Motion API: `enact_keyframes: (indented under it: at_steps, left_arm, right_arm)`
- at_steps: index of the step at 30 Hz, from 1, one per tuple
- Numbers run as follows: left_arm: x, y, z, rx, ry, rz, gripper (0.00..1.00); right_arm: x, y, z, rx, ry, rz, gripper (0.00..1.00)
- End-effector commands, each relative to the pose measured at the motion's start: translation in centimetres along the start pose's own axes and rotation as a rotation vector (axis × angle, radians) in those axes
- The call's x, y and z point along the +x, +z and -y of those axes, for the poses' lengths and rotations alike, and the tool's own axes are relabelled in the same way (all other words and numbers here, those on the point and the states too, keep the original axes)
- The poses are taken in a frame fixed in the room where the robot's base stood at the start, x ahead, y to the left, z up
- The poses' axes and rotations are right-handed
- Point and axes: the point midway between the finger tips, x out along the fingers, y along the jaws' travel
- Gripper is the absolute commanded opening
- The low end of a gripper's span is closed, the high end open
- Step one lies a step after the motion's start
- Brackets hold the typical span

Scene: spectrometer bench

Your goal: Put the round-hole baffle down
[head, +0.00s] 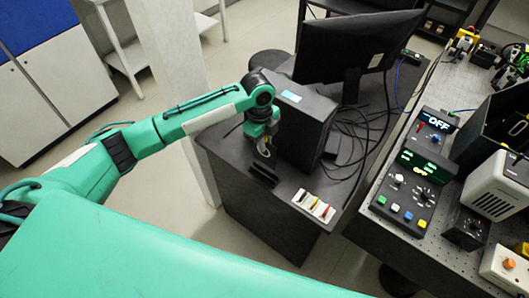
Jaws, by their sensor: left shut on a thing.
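My left gripper (264,150) points down over the dark side table, close to the left side of a black box. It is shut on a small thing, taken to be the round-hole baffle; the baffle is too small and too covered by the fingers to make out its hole. Just below the fingertips is a low black slotted holder (263,174) on the table. I cannot tell whether the held piece touches it. My right gripper is out of view.
The side table (226,151) also bears the black box (301,126), a monitor (352,45), loose cables and a white rack (313,205) with coloured pieces near the front edge. At right, a perforated bench (425,240) carries a control box (405,189) and other instruments.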

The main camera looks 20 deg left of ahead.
Motion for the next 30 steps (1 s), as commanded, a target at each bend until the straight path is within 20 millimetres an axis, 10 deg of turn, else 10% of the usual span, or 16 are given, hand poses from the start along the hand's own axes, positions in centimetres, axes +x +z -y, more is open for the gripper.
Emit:
enact_keyframes:
  at_steps: [18, 28, 30]
  left_arm:
    - [7.1, 0.8, 0.0, -0.002, 0.001, 0.000, 0.00]
    - [7.5, 0.9, 0.0, -0.001, -0.001, 0.000, 0.00]
    - [7.4, 0.9, 0.0, -0.001, -0.001, 0.001, 0.29]
  right_arm:
    - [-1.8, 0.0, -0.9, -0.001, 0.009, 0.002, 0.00]
    - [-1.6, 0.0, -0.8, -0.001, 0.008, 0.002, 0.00]
    - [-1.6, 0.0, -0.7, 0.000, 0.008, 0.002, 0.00]
